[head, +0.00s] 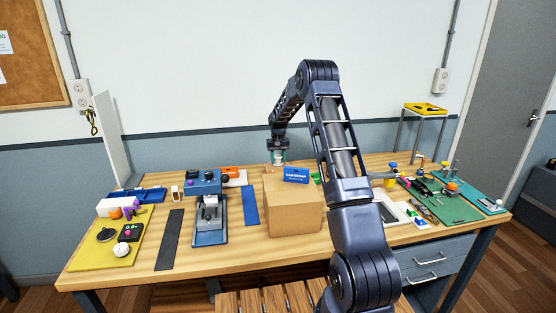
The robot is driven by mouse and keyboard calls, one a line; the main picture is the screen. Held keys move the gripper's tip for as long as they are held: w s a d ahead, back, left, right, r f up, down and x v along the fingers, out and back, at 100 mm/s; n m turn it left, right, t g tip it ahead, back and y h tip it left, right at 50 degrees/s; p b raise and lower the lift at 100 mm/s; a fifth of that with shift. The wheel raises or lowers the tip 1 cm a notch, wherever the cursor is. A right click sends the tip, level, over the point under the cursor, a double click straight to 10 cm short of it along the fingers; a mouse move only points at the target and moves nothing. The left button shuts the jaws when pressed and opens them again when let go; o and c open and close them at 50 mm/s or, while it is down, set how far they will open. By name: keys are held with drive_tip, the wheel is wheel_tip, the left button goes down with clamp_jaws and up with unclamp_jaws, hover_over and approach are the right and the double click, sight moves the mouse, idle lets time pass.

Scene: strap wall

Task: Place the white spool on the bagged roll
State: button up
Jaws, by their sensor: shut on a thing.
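My gripper (278,155) is at the back of the workbench, beyond the cardboard box, pointing down. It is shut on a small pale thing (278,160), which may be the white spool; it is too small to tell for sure. I cannot make out the bagged roll with certainty. What lies directly below the gripper is partly hidden by the box. A white rounded thing (122,249) sits at the front of the yellow mat on the far left, well apart from my gripper.
The cardboard box (294,214) with a blue packet (296,175) on top stands mid-bench. Left of it are a blue-grey press (209,212), dark strip (169,240) and yellow mat (88,256). A green mat (447,207) with tools lies right. My arm hides part of the bench.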

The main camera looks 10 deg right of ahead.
drive_tip(key=shift+f, duration=0.1)
drive_tip(key=o, duration=1)
drive_tip(key=shift+c, duration=0.2)
